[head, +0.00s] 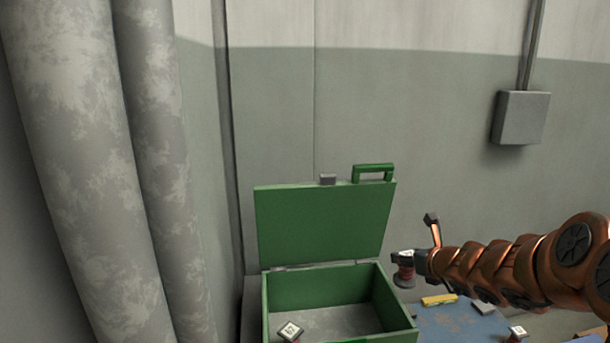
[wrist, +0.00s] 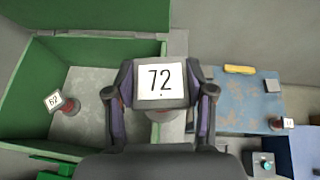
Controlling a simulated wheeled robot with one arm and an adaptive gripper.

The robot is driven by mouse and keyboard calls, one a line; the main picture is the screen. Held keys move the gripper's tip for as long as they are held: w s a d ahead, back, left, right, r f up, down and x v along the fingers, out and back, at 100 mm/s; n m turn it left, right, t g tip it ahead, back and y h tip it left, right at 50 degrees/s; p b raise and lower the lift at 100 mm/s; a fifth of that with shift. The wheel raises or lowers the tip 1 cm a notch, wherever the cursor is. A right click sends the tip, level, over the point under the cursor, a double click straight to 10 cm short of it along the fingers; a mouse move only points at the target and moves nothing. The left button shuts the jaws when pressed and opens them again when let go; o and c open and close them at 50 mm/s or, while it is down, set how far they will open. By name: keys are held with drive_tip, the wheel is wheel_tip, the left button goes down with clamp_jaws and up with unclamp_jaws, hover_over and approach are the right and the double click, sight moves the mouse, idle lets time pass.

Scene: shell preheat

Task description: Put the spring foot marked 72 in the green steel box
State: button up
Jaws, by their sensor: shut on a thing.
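The spring foot marked 72 (wrist: 161,80) is in my gripper (wrist: 160,98), its label facing the wrist camera. In the head view the foot (head: 404,272) hangs upright at the end of my gripper (head: 426,256), dark red and grey with a white top. The green steel box (head: 399,325) stands open, lid tilted back; it also fills the left of the wrist view (wrist: 28,92). In the head view the held foot shows just right of the box, higher than its rim. In the wrist view it overlaps the box's right side.
Another spring foot, its label seemingly 62 (wrist: 62,103), leans inside the box. A blue surface (wrist: 240,100) on the right bears a yellow piece (wrist: 239,69) and a grey block (wrist: 272,86). Another foot (wrist: 284,124) stands near its right edge. Large pipes (head: 85,150) rise at left.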

drive_tip(key=a+r, duration=0.1)
drive_tip(key=a, duration=0.6)
wheel_tip(320, 180, down, 10)
drive_tip(key=b, duration=1)
wheel_tip(320, 180, up, 32)
drive_tip(key=p, duration=3.1)
drive_tip(key=shift+s+y+p, duration=0.15)
drive_tip(key=shift+y+p, duration=0.15)
drive_tip(key=shift+p, duration=0.1)
drive_tip(key=shift+s+a+f+m+h, duration=0.1)
drive_tip(key=shift+f+m+h, duration=0.5)
drive_tip(key=shift+f+h, duration=0.3)
drive_tip(key=shift+f+m+h, duration=0.25)
drive_tip(key=shift+m+h, duration=0.55)
